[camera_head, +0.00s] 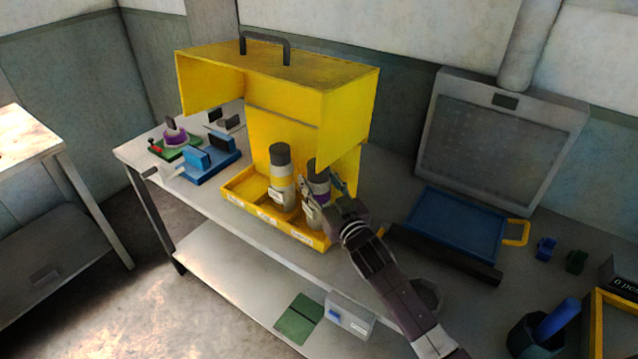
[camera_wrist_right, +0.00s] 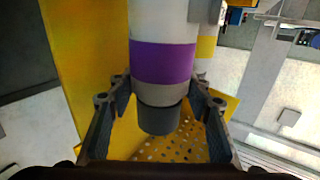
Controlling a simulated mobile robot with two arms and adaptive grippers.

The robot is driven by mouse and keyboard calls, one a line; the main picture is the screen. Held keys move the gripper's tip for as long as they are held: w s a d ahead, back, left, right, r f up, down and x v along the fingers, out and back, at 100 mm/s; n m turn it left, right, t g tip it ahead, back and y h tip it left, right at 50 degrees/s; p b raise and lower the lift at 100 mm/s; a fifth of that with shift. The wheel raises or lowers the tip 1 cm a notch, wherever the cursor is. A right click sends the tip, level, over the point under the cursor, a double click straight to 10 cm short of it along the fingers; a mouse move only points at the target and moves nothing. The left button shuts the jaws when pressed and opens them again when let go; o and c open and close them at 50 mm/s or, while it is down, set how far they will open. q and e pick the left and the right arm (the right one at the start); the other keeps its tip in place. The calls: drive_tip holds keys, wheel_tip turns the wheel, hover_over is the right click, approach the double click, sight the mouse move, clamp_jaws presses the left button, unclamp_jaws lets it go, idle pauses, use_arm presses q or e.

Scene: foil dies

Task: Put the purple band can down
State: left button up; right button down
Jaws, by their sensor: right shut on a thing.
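The purple band can (camera_head: 319,187) is a pale can with a dark cap, a grey collar and a purple band. It stands upright at the right end of the yellow tray (camera_head: 236,202) of the yellow cabinet (camera_head: 340,107). My right gripper (camera_head: 322,194) is shut around it from the right. The wrist view shows the purple band (camera_wrist_right: 163,62) between the two fingers (camera_wrist_right: 160,92). I cannot tell whether the can's base touches the tray. A yellow band can (camera_head: 282,182) stands upright just left of it. My left gripper is out of view.
Blue and green fixtures (camera_head: 209,161) sit left of the tray. A blue tray (camera_head: 457,222) with a yellow handle lies to the right, behind a dark bar (camera_head: 443,255). The cabinet's roof overhangs behind the cans. The bench's front edge is close to the tray.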

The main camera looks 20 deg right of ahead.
drive_tip(key=shift+w+d, duration=0.1)
drive_tip(key=shift+w, duration=0.1)
drive_tip(key=c, duration=1.4)
unclamp_jaws()
drive_tip(key=shift+d+f, duration=0.1)
drive_tip(key=shift+c, duration=0.2)
drive_tip(key=o, duration=0.4)
drive_tip(key=shift+s+r, duration=0.2)
drive_tip(key=shift+s, duration=0.15)
drive_tip(key=shift+w+f, duration=0.1)
drive_tip(key=shift+s+d+b, duration=0.2)
drive_tip(key=shift+s+b, duration=0.1)
drive_tip(key=shift+s, duration=1.7)
drive_tip(key=shift+s+d+b, duration=0.15)
drive_tip(key=shift+s+b, duration=0.2)
drive_tip(key=shift+s, duration=1.65)
drive_tip(key=shift+s+d+b, duration=0.2)
drive_tip(key=shift+s+b, duration=0.1)
drive_tip(key=shift+s, duration=1.7)
